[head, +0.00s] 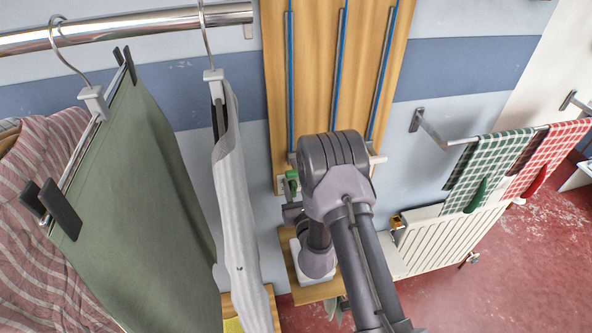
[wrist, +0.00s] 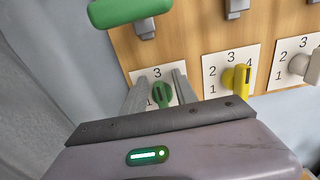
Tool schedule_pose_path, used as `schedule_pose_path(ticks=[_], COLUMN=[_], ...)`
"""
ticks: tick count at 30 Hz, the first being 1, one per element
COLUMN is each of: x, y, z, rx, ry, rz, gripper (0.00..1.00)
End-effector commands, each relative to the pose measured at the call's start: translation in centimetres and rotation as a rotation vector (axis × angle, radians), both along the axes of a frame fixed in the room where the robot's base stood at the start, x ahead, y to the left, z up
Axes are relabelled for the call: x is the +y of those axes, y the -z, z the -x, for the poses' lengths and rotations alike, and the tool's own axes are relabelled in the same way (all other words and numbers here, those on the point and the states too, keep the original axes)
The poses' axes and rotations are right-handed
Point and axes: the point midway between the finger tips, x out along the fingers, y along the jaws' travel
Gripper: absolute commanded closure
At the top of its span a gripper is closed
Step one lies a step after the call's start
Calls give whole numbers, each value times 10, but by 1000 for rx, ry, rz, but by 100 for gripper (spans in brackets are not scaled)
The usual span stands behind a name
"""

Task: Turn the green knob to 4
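The green knob (wrist: 160,94) sits on a white numbered plate (wrist: 155,73) on the wooden panel in the wrist view. A 3 shows above the knob and a 1 at its lower left; the other numbers are hidden behind my fingers. The knob stands near upright, its upper end towards the 3. My gripper (wrist: 158,88) is open, with one finger to each side of the knob and visible gaps between. I cannot tell how far the fingertips reach along it.
A yellow knob (wrist: 242,77) and a white knob (wrist: 306,66) sit to the right on similar plates. A green handle (wrist: 130,10) juts out above the green knob. In the head view, hanging green trousers (head: 140,200) and a radiator (head: 445,238) flank the panel (head: 315,60).

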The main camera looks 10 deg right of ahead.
Motion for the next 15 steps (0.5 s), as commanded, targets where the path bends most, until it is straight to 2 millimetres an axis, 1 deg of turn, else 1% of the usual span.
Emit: schedule_pose_path(ticks=[4,11,12,14,15], x=[3,4,4,4,4], y=[0,0,0,0,0], z=[1,1,1,1,1], rx=[0,0,0,0,0], ry=[2,3,2,2,2], rz=[0,0,0,0,0], gripper=[65,65,67,79,87])
